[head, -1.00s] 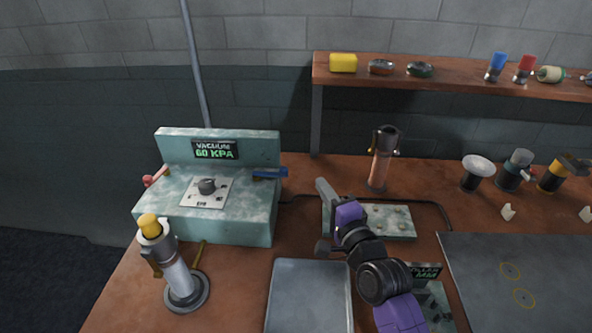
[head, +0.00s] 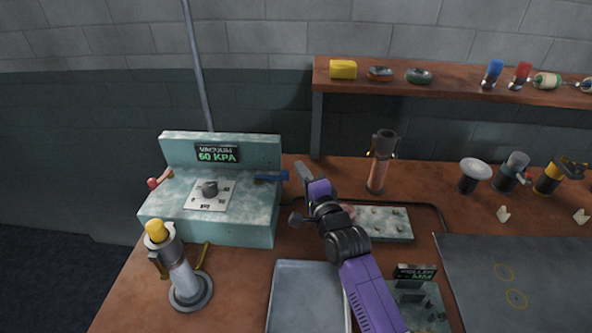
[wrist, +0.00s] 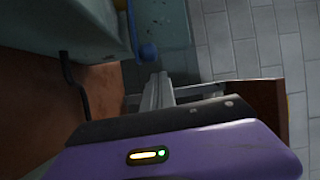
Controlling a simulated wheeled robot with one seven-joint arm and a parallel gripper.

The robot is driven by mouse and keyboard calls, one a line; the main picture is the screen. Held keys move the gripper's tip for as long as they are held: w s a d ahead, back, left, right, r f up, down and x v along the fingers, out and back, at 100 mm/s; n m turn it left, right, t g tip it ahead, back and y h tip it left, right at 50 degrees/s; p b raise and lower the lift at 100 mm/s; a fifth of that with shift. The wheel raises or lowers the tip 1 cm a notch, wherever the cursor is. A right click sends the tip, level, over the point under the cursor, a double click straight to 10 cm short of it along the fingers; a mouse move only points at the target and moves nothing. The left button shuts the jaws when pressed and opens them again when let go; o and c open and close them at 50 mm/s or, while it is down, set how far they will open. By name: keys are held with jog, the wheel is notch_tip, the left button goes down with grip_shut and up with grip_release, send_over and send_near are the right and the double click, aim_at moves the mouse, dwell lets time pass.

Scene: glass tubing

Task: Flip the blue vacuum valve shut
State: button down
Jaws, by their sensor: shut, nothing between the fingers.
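The vacuum station (head: 225,225) is a teal box with a back panel reading "VACUUM 60 KPA". In the wrist view the blue handle (wrist: 147,52) shows just ahead of my gripper (wrist: 153,88). In the head view my gripper (head: 302,172) is shut and empty, a short way right of the handle's tip. I see a small gap between them in the head view.
A yellow-topped torch (head: 180,265) stands in front. A copper-coloured burner (head: 380,163) stands behind my arm. A grey tray (head: 311,300) lies in front.

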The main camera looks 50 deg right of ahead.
jog(key=shift+w+a+f, duration=0.1)
jog(key=shift+a, duration=0.85)
